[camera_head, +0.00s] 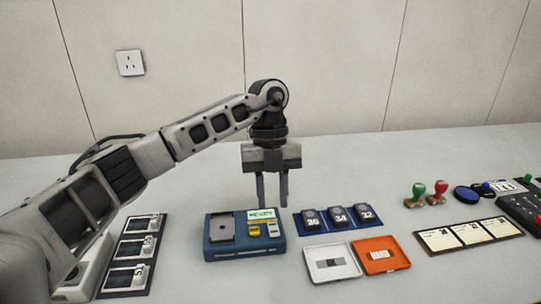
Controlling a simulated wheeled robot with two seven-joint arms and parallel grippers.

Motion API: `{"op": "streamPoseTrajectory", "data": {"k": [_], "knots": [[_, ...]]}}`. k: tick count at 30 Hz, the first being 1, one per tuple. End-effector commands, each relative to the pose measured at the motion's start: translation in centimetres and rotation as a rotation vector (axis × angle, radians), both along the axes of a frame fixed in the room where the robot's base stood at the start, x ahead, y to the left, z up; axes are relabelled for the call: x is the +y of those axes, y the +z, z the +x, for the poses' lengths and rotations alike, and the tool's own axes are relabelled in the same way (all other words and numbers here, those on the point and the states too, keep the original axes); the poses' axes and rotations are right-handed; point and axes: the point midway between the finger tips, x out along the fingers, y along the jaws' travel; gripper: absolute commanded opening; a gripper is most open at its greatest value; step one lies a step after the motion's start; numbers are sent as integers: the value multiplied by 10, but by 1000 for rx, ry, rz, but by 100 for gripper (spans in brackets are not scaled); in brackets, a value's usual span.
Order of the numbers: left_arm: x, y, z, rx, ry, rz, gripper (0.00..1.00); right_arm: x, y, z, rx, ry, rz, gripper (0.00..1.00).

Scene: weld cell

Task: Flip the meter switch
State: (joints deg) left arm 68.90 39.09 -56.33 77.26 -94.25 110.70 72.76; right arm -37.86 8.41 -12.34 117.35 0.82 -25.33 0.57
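A blue meter box (244,236) sits on the table near the middle of the view. Its top has a grey plate on the left, a small pale display (262,214) at the upper right, a small yellow part (254,230) and a pale part (273,229) beside it. I cannot tell which of these is the switch. My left gripper (272,203) points straight down by the far right part of the box. Its two fingers are apart with nothing between them. Whether the fingertips touch the box is unclear. My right gripper is not in view.
A blue tray with numbered dark blocks (338,218) lies right of the box. A white tray (331,263) and an orange tray (382,256) lie in front of it. Framed cards (132,254) lie left. Green and red stamps (437,192) and a card strip (468,236) lie right.

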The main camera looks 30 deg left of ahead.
Motion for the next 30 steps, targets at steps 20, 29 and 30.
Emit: {"op": "streamPoseTrajectory", "data": {"k": [20,29,30], "knots": [[18,99,24,-1,0,-1,29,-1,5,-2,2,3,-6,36],[18,98,24,0,0,0,29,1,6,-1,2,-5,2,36],[18,98,24,0,0,0,29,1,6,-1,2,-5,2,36]]}}
